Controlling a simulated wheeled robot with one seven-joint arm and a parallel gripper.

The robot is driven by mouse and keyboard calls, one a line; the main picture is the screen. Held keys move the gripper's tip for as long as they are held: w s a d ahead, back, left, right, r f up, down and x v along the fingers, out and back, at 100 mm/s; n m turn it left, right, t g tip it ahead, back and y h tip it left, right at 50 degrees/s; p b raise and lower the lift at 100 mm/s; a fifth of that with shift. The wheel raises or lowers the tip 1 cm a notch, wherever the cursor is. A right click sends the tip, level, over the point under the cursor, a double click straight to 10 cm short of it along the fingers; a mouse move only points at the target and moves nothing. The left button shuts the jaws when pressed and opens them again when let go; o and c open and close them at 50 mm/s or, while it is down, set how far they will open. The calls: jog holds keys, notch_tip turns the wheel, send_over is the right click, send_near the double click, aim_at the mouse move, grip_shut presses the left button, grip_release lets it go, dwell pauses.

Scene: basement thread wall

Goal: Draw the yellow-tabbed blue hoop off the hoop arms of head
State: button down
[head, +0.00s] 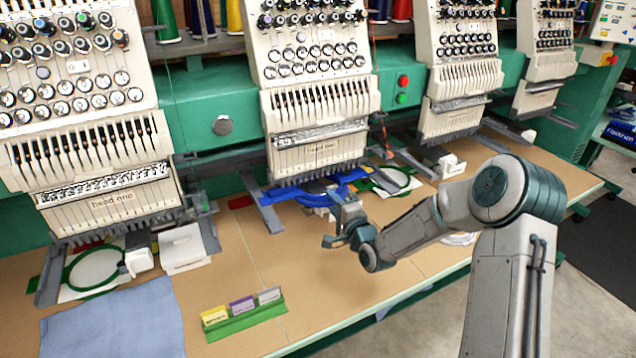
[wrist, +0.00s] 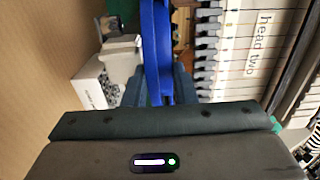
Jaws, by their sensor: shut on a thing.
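The blue hoop (head: 300,197) lies under the needle row of the machine head marked "head two" (head: 318,147), at its hoop arms (head: 262,205). My gripper (head: 341,208) is at the hoop's right front side and is shut on it. In the wrist view the blue hoop (wrist: 157,45) runs up from between my gripper's fingers (wrist: 160,90), beside the "head two" needle row. No yellow tab can be made out; my gripper covers part of the hoop.
Green hoops sit at head one (head: 92,268) and right of head two (head: 392,180). A green holder with yellow, purple and grey cards (head: 243,318) and a blue cloth (head: 112,322) lie on the table. A white block (wrist: 98,88) stands near my fingers. The front middle table is clear.

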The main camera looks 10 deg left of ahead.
jog(key=v, duration=1.1)
dwell(1.3)
jog(key=shift+d, duration=0.1)
jog(key=c, duration=1.1)
grip_release()
jog(key=shift+s, duration=0.1)
